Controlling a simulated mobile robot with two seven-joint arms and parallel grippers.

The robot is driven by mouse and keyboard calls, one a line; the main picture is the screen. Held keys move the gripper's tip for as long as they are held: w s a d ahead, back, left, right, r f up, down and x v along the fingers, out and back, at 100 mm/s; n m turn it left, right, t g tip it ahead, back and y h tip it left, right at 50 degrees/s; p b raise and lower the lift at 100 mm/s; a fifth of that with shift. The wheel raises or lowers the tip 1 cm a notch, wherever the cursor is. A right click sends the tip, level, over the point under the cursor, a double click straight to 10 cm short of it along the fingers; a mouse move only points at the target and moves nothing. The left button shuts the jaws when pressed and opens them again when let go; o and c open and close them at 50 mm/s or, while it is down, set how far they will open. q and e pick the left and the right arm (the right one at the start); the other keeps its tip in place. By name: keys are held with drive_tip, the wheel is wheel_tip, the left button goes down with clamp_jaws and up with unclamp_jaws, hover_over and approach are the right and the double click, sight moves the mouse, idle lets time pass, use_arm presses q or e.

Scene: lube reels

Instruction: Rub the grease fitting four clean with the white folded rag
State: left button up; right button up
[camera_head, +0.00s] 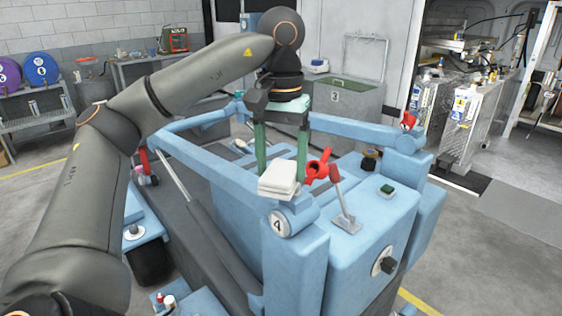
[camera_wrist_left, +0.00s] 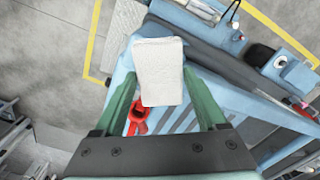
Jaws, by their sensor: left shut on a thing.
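My left gripper (camera_head: 281,175) points down with its green fingers shut on the white folded rag (camera_head: 278,182). The rag also shows between the fingers in the left wrist view (camera_wrist_left: 159,72). In the head view the rag appears right at the top of the blue round joint marked 4 (camera_head: 281,223); I cannot tell whether they touch. The grease fitting itself cannot be made out there and may be hidden behind the rag. My right gripper is not in view.
A red part (camera_head: 318,168) and a grey lever (camera_head: 345,210) stand close right of the rag on the blue machine (camera_head: 350,262). Blue arms of the machine run back to either side. A grey bin marked 2 (camera_head: 340,102) stands behind.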

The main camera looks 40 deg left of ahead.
use_arm(q)
drive_tip(key=shift+f+b, duration=0.45)
drive_tip(key=shift+f, duration=0.15)
idle(0.4)
drive_tip(key=shift+d+r, duration=0.15)
drive_tip(key=shift+d, duration=0.45)
drive_tip(key=shift+a, duration=0.1)
drive_tip(key=shift+a+p, duration=0.45)
drive_tip(key=shift+a, duration=0.7)
drive_tip(key=shift+d+f, duration=0.2)
drive_tip(key=shift+d+r, duration=0.1)
drive_tip(key=shift+d, duration=0.95)
drive_tip(key=shift+a, duration=0.1)
